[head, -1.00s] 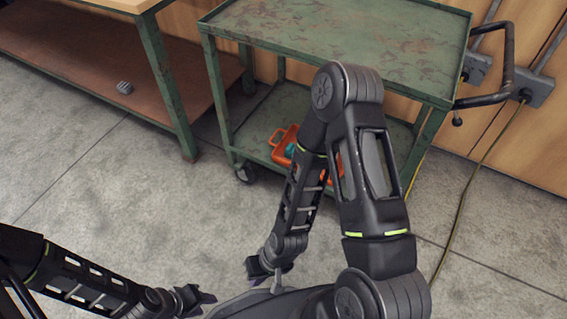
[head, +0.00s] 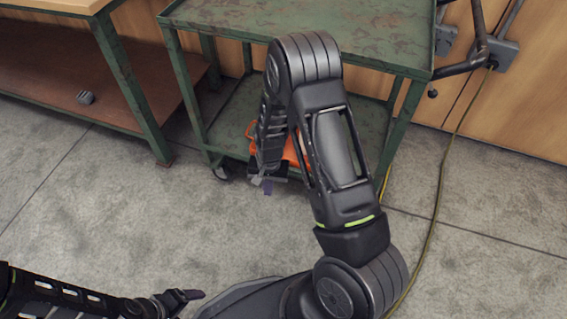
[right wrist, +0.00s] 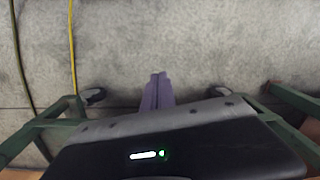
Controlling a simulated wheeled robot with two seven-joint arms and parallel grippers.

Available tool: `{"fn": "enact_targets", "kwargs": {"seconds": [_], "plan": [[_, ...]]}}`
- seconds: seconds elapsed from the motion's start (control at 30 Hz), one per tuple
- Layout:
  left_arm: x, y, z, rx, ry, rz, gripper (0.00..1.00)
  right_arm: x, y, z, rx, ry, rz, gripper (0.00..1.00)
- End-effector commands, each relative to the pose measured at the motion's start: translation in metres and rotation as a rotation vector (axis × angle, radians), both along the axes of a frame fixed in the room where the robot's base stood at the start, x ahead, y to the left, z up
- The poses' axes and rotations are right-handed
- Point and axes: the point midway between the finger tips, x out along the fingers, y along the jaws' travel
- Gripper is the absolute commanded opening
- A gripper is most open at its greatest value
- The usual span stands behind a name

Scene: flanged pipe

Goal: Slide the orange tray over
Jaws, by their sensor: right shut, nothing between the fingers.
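The orange tray (head: 291,153) is on the lower shelf of the green cart (head: 228,122). My right forearm hides most of it in the head view, and its contents are hidden. My right gripper (head: 267,186) hangs near the front edge of that shelf, in front of the tray; I cannot tell whether it touches anything. In the right wrist view its purple fingers (right wrist: 158,92) are together and empty, over the floor. The tray does not show there. My left gripper (head: 192,294) is low at the bottom of the head view, over the floor, its finger opening unclear.
The cart's top shelf (head: 370,38) lies above the tray, and its legs and casters (head: 222,173) flank the lower shelf. A yellow cable (head: 437,195) runs along the floor at the right.

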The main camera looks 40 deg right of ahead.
Motion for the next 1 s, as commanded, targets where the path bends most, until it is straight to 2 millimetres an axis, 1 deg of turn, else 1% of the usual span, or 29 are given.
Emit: {"fn": "enact_targets", "kwargs": {"seconds": [0.03, 0.1, 0.2, 0.3, 0.53, 0.67, 0.77, 0.87, 1.0], "plan": [[0.001, 0.001, -0.007, 0.001, -0.002, 0.003, 0.85, 0.023, -0.027, 0.016, -0.028, -0.005, -0.073, 0.0], [0.002, 0.002, -0.01, 0.003, -0.003, 0.005, 0.85, 0.04, -0.055, 0.04, -0.049, 0.006, -0.164, 0.0], [0.003, 0.003, -0.011, 0.004, -0.005, 0.006, 0.85, 0.052, -0.076, 0.062, -0.063, 0.015, -0.238, 0.0], [0.003, 0.003, -0.011, 0.005, -0.005, 0.008, 0.85, 0.054, -0.081, 0.069, -0.066, 0.021, -0.261, 0.0], [0.003, 0.003, -0.01, 0.004, -0.005, 0.007, 0.85, 0.053, -0.08, 0.069, -0.064, 0.022, -0.258, 0.0], [0.003, 0.003, -0.012, 0.005, -0.005, 0.008, 0.85, 0.053, -0.08, 0.064, -0.064, 0.022, -0.257, 0.0], [0.004, 0.003, -0.015, 0.005, -0.007, 0.008, 0.85, 0.053, -0.08, 0.057, -0.064, 0.023, -0.256, 0.0], [0.005, 0.005, -0.021, 0.007, -0.008, 0.011, 0.85, 0.052, -0.08, 0.044, -0.064, 0.024, -0.256, 0.0], [0.007, 0.006, -0.031, 0.01, -0.012, 0.016, 0.85, 0.052, -0.08, 0.018, -0.064, 0.025, -0.257, 0.0]]}}
